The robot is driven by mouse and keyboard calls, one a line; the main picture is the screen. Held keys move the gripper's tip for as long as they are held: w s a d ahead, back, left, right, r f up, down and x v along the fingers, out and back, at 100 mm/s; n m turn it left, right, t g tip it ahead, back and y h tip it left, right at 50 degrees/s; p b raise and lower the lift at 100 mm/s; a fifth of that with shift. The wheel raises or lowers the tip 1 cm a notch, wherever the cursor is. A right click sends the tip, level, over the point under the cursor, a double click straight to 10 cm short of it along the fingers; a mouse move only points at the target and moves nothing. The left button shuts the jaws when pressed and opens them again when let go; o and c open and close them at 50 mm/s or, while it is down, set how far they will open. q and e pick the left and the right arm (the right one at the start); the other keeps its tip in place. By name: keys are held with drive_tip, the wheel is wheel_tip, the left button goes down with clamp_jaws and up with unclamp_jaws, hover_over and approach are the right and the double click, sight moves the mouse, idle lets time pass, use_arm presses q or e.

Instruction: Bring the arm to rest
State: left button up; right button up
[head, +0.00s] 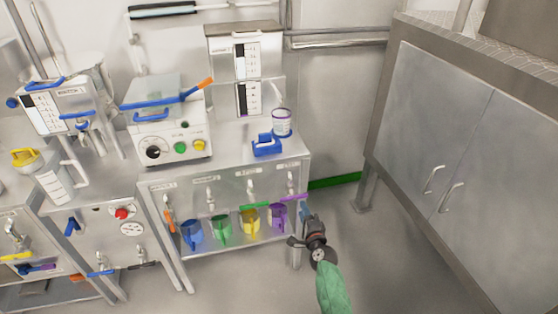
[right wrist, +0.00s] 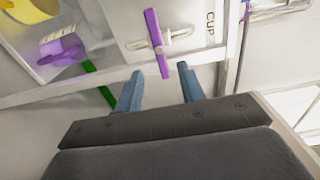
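My right gripper (head: 304,214) is at the front right corner of the middle steel bench, its green-sleeved arm coming up from the bottom of the head view. In the right wrist view its two blue-grey fingers (right wrist: 160,84) stand apart with nothing between them. A purple tap handle (right wrist: 157,43) shows just past the fingertips, on a panel marked CUP; it also shows in the head view (head: 294,198). Whether the fingers touch it, I cannot tell. My left gripper is not in view.
Blue (head: 191,232), green (head: 221,229), yellow (head: 250,220) and purple (head: 278,214) cups stand on the shelf under the taps. A steel cabinet (head: 430,130) stands at the right. Floor (head: 385,250) between bench and cabinet is clear.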

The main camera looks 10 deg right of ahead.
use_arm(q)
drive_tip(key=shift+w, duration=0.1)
